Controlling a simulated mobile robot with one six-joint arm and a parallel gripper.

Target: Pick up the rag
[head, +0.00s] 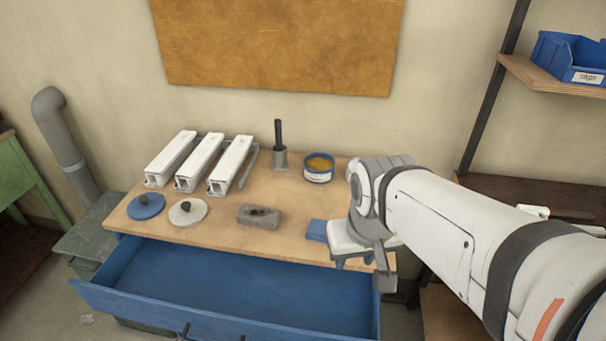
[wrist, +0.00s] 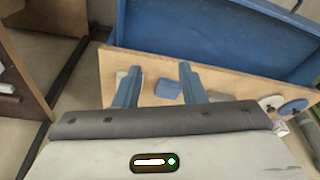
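The rag looks like a small folded blue piece (head: 317,230) lying on the wooden bench top (head: 225,232), near its front right. In the head view my gripper (head: 362,262) is just right of it and covers the bench there. In the wrist view the rag (wrist: 168,90) shows between the two blue fingers of my gripper (wrist: 160,78), farther off than the fingertips. The fingers stand apart with nothing held between them. How high the gripper is above the bench is hard to tell.
An open blue drawer (head: 235,285) juts out below the bench front. A grey block (head: 259,216) sits left of the rag, then a white disc (head: 188,211) and a blue disc (head: 146,206). A blue-banded tin (head: 318,170) and white profiles (head: 200,160) stand behind.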

